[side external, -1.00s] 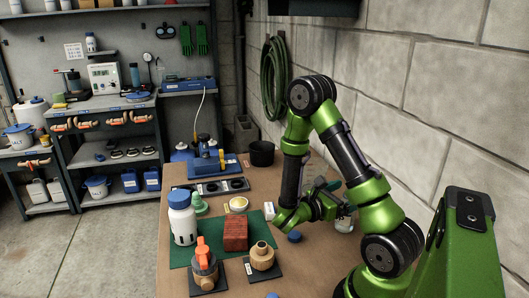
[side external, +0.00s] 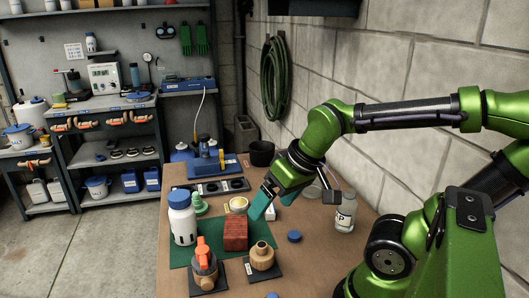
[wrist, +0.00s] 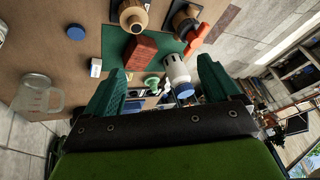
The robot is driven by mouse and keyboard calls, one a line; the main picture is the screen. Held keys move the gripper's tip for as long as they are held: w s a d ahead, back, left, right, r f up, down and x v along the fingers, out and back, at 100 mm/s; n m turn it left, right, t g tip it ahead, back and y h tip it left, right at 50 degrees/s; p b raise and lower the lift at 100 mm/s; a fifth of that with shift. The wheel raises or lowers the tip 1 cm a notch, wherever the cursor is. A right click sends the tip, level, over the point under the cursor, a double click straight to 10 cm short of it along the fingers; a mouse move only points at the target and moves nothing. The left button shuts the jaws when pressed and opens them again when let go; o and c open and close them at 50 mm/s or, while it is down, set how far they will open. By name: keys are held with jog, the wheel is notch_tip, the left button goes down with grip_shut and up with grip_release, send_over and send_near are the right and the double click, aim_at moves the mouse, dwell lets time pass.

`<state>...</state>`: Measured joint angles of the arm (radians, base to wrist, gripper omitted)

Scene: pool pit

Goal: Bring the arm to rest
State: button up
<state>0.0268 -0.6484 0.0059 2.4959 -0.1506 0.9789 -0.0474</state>
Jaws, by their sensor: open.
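My gripper (side external: 262,203) is open, with its two teal fingers apart and nothing between them. In the side view it hangs above the workbench (side external: 330,262), tilted down to the left, near the right edge of the green mat (side external: 182,256). In the wrist view my gripper (wrist: 160,85) shows both fingers spread. The red brick (side external: 235,232) appears just left of and below the fingertips in the side view; I cannot tell the exact height between them. My arm reaches in from the right, its upper link nearly level.
A block wall (side external: 420,60) stands behind my arm.

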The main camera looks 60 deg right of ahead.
jog(key=r, duration=0.1)
jog(key=a+r+t, duration=0.1)
jog(key=a+r+y, duration=0.1)
jog(key=shift+w+a+r+m+t, duration=0.1)
jog(key=shift+w+m+t, duration=0.2)
jog(key=shift+w+t, duration=0.1)
